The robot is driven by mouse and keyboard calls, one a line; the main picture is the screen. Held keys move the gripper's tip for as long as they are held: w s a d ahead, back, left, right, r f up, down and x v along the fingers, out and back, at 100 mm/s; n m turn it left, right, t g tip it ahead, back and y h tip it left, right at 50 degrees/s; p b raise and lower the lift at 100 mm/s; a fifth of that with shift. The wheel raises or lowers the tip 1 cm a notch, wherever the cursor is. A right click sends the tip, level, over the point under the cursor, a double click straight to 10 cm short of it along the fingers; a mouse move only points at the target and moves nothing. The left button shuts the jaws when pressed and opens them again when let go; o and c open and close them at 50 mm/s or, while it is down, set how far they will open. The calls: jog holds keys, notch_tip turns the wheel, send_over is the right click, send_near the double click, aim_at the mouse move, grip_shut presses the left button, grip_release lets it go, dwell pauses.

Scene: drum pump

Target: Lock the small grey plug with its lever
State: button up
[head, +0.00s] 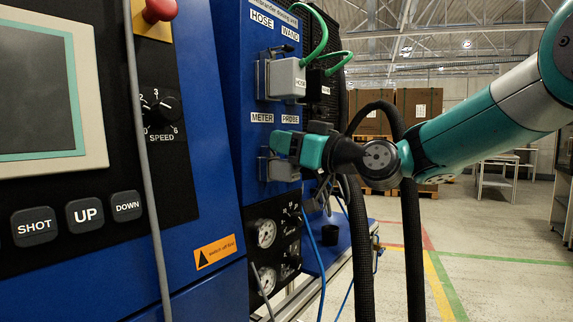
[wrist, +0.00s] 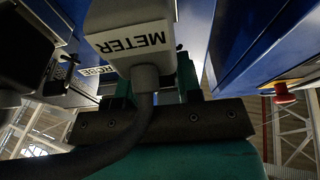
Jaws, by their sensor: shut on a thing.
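The small grey plug (wrist: 135,38), marked METER, fills the upper middle of the wrist view, with its lettering upside down. Its thick dark cable (wrist: 145,105) runs from its end across my gripper (wrist: 152,88). The teal fingers are shut on the plug, one at each side. In the head view my gripper (head: 283,146) is at the panel below the METER label, covering the upper part of the plug (head: 284,170). A metal piece (head: 264,165) shows at the socket's left side, probably the lever's bracket. The lever's position and the plug's seating are hidden.
Gauges (head: 265,234) sit below, and thick black hoses (head: 412,250) hang at the right.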

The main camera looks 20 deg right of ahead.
jog(key=shift+f+b, duration=0.25)
jog(key=shift+b, duration=0.5)
jog(key=shift+r+t+y, duration=0.25)
jog(key=shift+t+y, duration=0.05)
jog(key=o, duration=0.8)
jog(key=shift+o, duration=0.2)
jog(key=shift+f, duration=0.1)
jog(key=b+v, duration=1.7)
jog(key=shift+s+d, duration=0.15)
